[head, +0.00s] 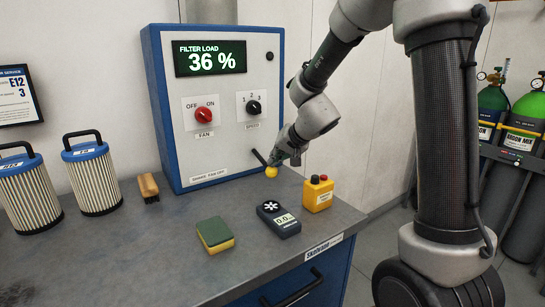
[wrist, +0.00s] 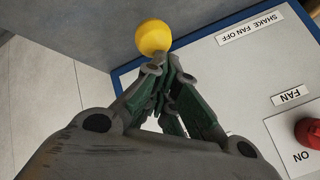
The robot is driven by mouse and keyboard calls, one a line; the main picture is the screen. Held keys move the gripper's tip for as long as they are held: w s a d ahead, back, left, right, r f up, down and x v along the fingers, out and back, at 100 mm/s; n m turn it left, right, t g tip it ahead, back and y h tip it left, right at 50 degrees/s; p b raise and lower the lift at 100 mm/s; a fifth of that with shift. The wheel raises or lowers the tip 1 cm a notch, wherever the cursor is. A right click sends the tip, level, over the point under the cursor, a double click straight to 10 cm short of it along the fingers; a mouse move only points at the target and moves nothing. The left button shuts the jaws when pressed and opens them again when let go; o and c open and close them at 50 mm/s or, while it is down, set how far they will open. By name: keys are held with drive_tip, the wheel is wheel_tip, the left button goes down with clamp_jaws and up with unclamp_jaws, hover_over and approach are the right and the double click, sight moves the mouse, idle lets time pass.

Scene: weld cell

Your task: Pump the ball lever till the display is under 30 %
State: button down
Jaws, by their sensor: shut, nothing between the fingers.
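The filter unit (head: 225,130) is a blue and white box at the back of the bench. Its display (head: 209,58) reads "FILTER LOAD 36 %". A dark lever (head: 259,157) sticks out from the unit's lower right and ends in a yellow ball (head: 271,172), which hangs low near the bench top. My gripper (head: 279,160) is shut and empty just above the ball. In the wrist view the yellow ball (wrist: 153,37) lies just beyond the shut fingertips (wrist: 158,62). I cannot tell whether they touch it.
The red fan knob (head: 203,115) and black speed knob (head: 253,107) are on the panel. On the bench are a yellow button box (head: 318,194), a dark meter (head: 278,219), a sponge (head: 214,234), a brush (head: 148,188) and two filters (head: 92,178). Gas cylinders (head: 524,124) stand right.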

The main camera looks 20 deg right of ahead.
drive_tip(key=shift+r, duration=2.65)
drive_tip(key=shift+r, duration=0.1)
wheel_tip(320, 180, up, 5)
drive_tip(key=shift+f, duration=0.1)
